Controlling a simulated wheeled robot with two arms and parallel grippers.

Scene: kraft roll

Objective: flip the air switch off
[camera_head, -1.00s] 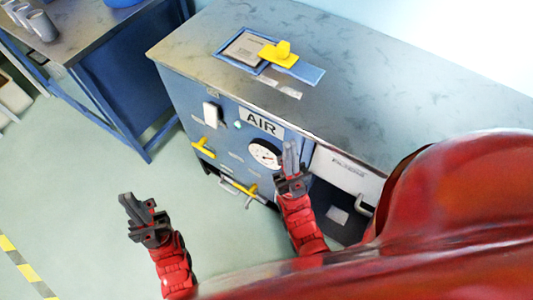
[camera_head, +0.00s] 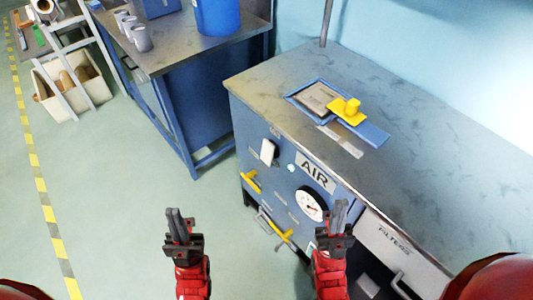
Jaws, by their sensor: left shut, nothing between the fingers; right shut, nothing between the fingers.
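The air switch (camera_head: 267,151) appears to be the white box with a small dark lever beside it, on the blue front of the cabinet, left of the "AIR" label (camera_head: 315,175); its lever position is too small to tell. My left gripper (camera_head: 177,222) is shut and empty, over the floor to the left of the cabinet. My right gripper (camera_head: 340,212) is shut and empty, in front of the cabinet, just right of the round gauge (camera_head: 310,204) in the picture. Neither gripper overlaps the switch.
Yellow handles (camera_head: 250,181) stick out from the cabinet front. A "FILTERS" drawer (camera_head: 398,246) with a handle is at right. A blue workbench (camera_head: 205,110) stands behind left.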

